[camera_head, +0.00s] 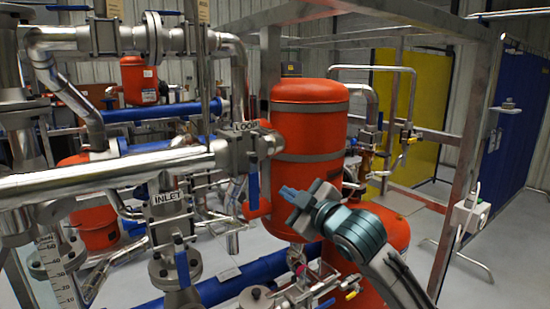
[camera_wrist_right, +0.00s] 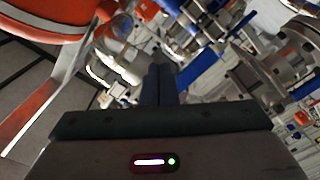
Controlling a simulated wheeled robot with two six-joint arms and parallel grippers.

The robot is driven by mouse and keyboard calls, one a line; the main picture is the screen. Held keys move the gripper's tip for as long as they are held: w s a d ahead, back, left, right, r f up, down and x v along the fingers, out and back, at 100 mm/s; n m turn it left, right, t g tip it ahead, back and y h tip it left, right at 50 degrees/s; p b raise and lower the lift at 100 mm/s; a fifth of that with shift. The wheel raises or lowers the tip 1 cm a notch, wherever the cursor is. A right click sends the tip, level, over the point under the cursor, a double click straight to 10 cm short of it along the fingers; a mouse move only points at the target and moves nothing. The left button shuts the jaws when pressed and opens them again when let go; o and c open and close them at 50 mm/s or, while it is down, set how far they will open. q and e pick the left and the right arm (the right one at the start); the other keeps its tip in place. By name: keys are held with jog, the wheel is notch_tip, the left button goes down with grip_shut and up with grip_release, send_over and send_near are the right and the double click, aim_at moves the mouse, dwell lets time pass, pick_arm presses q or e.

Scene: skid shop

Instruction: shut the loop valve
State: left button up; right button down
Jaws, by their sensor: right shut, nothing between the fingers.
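The loop valve (camera_head: 238,150) sits on the large silver pipe in the middle of the head view, with a LOOP label on top. Its blue lever (camera_head: 253,186) hangs straight down below the valve. My right gripper (camera_head: 286,191) is to the right of the lever, in front of the red tank, with its fingers pointing left; it looks apart from the lever. It is shut and empty, and its fingers also show together in the right wrist view (camera_wrist_right: 158,80). I cannot tell for sure which blue part in the wrist view is the lever. My left gripper is out of view.
A red tank (camera_head: 310,115) stands behind my right gripper. An INLET valve (camera_head: 167,205) with its own blue lever (camera_head: 182,268) is at lower left. Small pipes and fittings crowd the space below. A steel frame post (camera_head: 458,170) stands at right.

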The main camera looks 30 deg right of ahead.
jog(key=s, duration=0.1)
jog(key=s+b, duration=0.1)
jog(key=s, duration=0.1)
jog(key=s+b, duration=0.1)
jog(key=s, duration=0.1)
jog(key=shift+s+d, duration=0.25)
dwell(0.3)
